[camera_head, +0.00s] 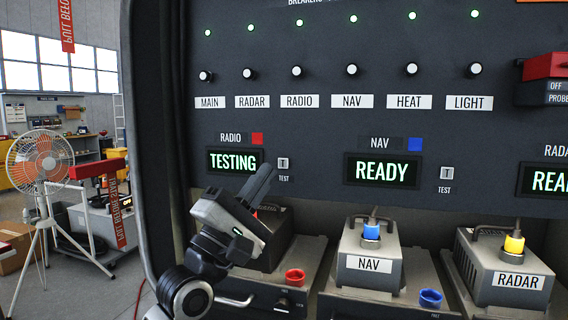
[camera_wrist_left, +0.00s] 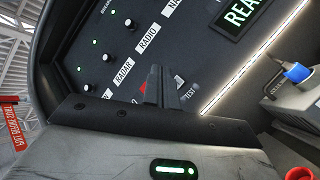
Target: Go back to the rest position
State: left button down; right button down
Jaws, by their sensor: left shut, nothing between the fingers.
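My left gripper (camera_head: 268,172) is shut and empty, its fingers pointing up in front of the panel, just left of the radio TEST button (camera_head: 283,163). In the left wrist view its closed fingers (camera_wrist_left: 158,88) point at the panel and partly cover the red square near the radio label. I cannot tell whether the fingertips touch the panel. The radio display (camera_head: 234,161) reads TESTING. The nav display (camera_head: 382,169) reads READY. My left gripper and arm hide much of the unit below the radio display. My right gripper is not in view.
Units marked NAV (camera_head: 369,264) and RADAR (camera_head: 517,280), with blue and yellow connectors, jut out below the panel. A red cap (camera_head: 295,277) and a blue cap (camera_head: 430,298) sit in front. A tripod fan (camera_head: 40,160) stands at left. Breaker switches line the panel top.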

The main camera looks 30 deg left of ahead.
pick_arm(q)
jog(key=shift+f+y, duration=0.1)
jog(key=shift+y, duration=0.2)
jog(key=d+f+m+g, duration=0.4)
jog(key=f+m, duration=0.1)
jog(key=f, duration=0.9)
jog(key=d+f+m+g, duration=0.3)
jog(key=f+m+g, duration=0.15)
jog(key=f, duration=0.95)
jog(key=s+d+f+m+g, duration=0.2)
jog(key=s+f+m, duration=0.2)
jog(key=f, duration=0.3)
jog(key=s+d+f+m+g, duration=0.2)
jog(key=s+d+f+m, duration=0.1)
jog(key=s+f, duration=0.4)
jog(key=s+d+f+m+g+y, duration=0.1)
jog(key=s+d+f+m+g, duration=0.2)
jog(key=f, duration=0.5)
jog(key=s+m, duration=0.1)
jog(key=s, duration=0.1)
jog(key=shift+s+m, duration=0.3)
jog(key=shift+m, duration=0.05)
